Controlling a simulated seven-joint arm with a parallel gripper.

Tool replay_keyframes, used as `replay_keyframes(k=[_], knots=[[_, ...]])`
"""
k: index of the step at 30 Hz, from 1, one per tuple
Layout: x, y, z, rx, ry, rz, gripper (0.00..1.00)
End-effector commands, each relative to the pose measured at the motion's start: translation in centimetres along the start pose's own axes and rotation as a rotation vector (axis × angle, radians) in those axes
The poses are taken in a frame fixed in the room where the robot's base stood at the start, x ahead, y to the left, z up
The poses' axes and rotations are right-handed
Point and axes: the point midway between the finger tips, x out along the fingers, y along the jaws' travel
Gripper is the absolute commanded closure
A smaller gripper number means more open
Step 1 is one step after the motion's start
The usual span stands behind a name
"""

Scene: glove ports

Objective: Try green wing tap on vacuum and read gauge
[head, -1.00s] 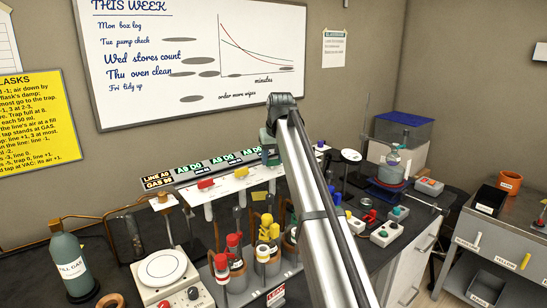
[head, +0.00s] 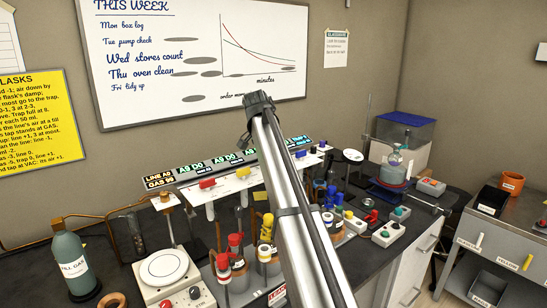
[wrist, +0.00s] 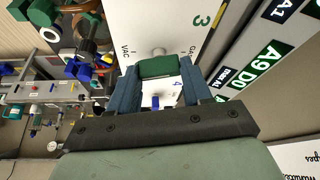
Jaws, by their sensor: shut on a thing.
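The green wing tap (wrist: 160,68) is between the fingers of my gripper (wrist: 162,88) in the wrist view, beside the green 3 on the white panel (wrist: 178,25). My gripper is shut on it. VAC is printed to its left and GAS to its right; I cannot tell exactly which way the wing points. In the head view my arm hides the green tap and my gripper. The dark display strip (head: 160,179) behind the panel shows LINE and GAS readings at its left end and several green readings. One reading, A9 D0 (wrist: 268,65), is clear in the wrist view.
A red tap (head: 207,183) and a yellow tap (head: 243,172) sit left of my arm on the panel. A blue tap (wrist: 155,102) is close to my fingers. Flasks with coloured caps stand below. A gas bottle (head: 70,258) and a hotplate (head: 162,268) are at the left.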

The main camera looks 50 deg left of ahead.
Motion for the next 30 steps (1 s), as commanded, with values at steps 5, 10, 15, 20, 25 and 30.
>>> replay_keyframes(k=[5,10,15,20,25,30], knots=[[0.2,-0.14,0.06,0.109,-0.003,0.048,0.82],[0.2,-0.15,0.11,0.185,-0.004,0.079,0.82],[0.21,-0.15,0.13,0.228,-0.004,0.096,0.82],[0.21,-0.1,0.16,0.247,-0.004,0.104,0.81],[0.21,-0.08,0.16,0.251,-0.004,0.106,0.81],[0.22,-0.06,0.17,0.251,-0.004,0.106,0.81]])
